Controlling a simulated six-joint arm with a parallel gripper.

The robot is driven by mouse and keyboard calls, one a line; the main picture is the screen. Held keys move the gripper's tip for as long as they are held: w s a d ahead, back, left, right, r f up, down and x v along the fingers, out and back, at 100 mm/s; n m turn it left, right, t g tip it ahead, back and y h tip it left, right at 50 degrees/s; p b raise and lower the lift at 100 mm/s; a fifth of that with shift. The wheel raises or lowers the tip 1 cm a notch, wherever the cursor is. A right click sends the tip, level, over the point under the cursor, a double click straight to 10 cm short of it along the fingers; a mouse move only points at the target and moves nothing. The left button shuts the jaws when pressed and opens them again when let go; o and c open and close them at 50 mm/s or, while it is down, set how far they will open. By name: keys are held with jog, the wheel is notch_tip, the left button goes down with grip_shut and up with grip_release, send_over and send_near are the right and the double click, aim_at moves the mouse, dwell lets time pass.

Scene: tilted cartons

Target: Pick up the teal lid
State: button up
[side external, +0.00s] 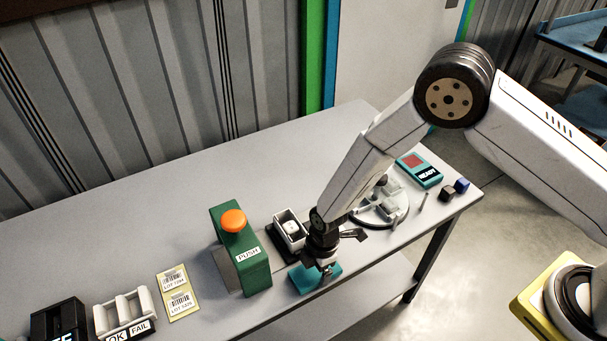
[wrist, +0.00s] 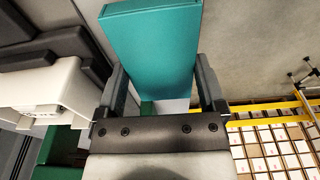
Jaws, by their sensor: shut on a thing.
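The teal lid (side external: 303,279) is a flat rectangular piece at the front edge of the table in the side external view. In the wrist view the teal lid (wrist: 152,40) fills the top middle, between the two dark fingers. My gripper (side external: 325,267) points down and is shut on the lid; in the wrist view my gripper (wrist: 162,80) has one finger on each side of it. I cannot tell whether the lid is clear of the table.
A white open carton (side external: 292,232) stands tilted on a dark base just behind my gripper. A green box with an orange button (side external: 234,221) stands to the left. A round plate with grey parts (side external: 377,213) and a teal READY device (side external: 419,171) are to the right.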

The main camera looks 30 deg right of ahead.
jog(key=shift+r, duration=0.7)
jog(key=s+d+r, duration=0.6)
jog(key=s+r, duration=0.5)
jog(key=s, duration=0.1)
jog(key=shift+s, duration=0.35)
jog(key=shift+w+a+f, duration=0.1)
jog(key=shift+w+a, duration=0.05)
jog(key=shift+w+a+f+m+t+h, duration=0.3)
jog(key=shift+w+a+m, duration=0.7)
jog(key=shift+w+m, duration=2.5)
jog(key=shift+w+a+f+m+t+h, duration=0.25)
jog(key=shift+w+a+m, duration=0.7)
jog(key=shift+w+m, duration=2.55)
jog(key=shift+w+a+f+m+t+h, duration=0.3)
jog(key=shift+w+a+m, duration=1.2)
jog(key=shift+w, duration=3.45)
jog(key=shift+d+f+m, duration=0.4)
jog(key=shift+d+m, duration=0.1)
